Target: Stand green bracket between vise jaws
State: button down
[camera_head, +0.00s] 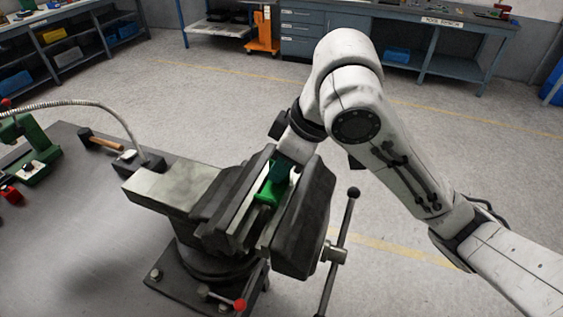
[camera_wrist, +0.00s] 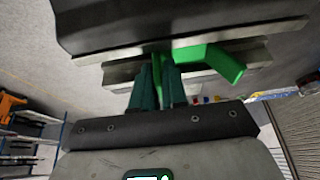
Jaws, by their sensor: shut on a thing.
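The vise (camera_head: 302,222) stands at the corner of the workbench with its jaws apart. The green bracket (camera_head: 266,192) is in the gap between the two jaws; it also shows in the wrist view (camera_wrist: 222,60), with an arm reaching right and angling down. My gripper (camera_head: 280,170) reaches into the gap from above, its teal fingers shut on the bracket. In the wrist view my gripper's fingertips (camera_wrist: 160,64) meet the bracket's left part. The bracket's lower part is hidden, and I cannot tell whether it touches either jaw or rests on anything.
The vise handle bar (camera_head: 341,240) sticks out at the right front. A hammer (camera_head: 98,141) and a flexible metal hose (camera_head: 75,104) are at the bench's back. A green tool (camera_head: 35,145) is at far left. The bench's middle is clear; open floor surrounds it.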

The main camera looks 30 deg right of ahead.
jog(key=shift+f, duration=0.15)
dwell(0.8)
jog(key=c, duration=1.1)
grip_release()
jog(key=shift+r+p, duration=3.95)
jog(key=shift+r, duration=0.05)
